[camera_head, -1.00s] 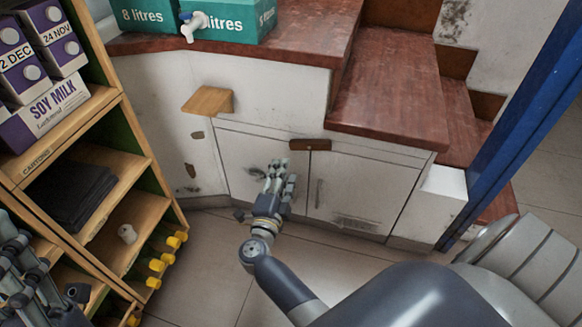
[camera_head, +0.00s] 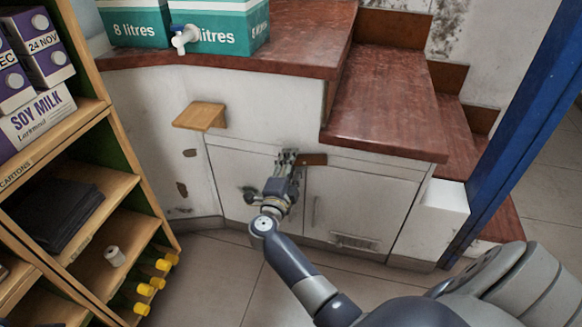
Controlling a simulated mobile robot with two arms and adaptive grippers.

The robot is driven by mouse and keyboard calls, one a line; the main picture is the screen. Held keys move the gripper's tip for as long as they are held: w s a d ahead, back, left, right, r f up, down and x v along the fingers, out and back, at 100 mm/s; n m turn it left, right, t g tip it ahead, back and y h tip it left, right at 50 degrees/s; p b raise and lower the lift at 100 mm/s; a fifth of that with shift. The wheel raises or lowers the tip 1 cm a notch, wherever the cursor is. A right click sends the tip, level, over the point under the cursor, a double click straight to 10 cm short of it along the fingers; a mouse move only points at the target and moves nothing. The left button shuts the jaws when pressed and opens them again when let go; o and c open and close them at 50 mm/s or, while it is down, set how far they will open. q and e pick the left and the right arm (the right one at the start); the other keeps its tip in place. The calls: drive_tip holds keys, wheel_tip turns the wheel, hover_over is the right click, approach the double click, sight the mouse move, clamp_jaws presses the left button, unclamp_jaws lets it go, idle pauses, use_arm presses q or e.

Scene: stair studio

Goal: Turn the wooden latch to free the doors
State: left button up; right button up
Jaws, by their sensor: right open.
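The wooden latch (camera_head: 313,159) is a small dark brown bar lying level across the top of the gap between the two white cupboard doors. The left door (camera_head: 235,178) and the right door (camera_head: 358,208) both look closed. My right gripper (camera_head: 287,155) is open at the latch's left end. Its fingers cover that end, and I cannot tell whether they touch it. My left gripper does not show in this view.
A light wooden block (camera_head: 200,116) juts from the cabinet front, left of the doors. A shelf unit (camera_head: 125,180) with soy milk cartons (camera_head: 38,118) stands at left. A blue post (camera_head: 525,125) stands at right. Red-brown steps (camera_head: 385,100) rise above the doors.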

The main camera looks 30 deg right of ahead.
clamp_jaws()
drive_tip(key=m, duration=0.1)
drive_tip(key=r+m, duration=0.1)
drive_tip(key=m, duration=0.1)
drive_tip(key=shift+w+p, duration=0.1)
drive_tip(key=shift+p, duration=0.3)
unclamp_jaws()
idle(0.3)
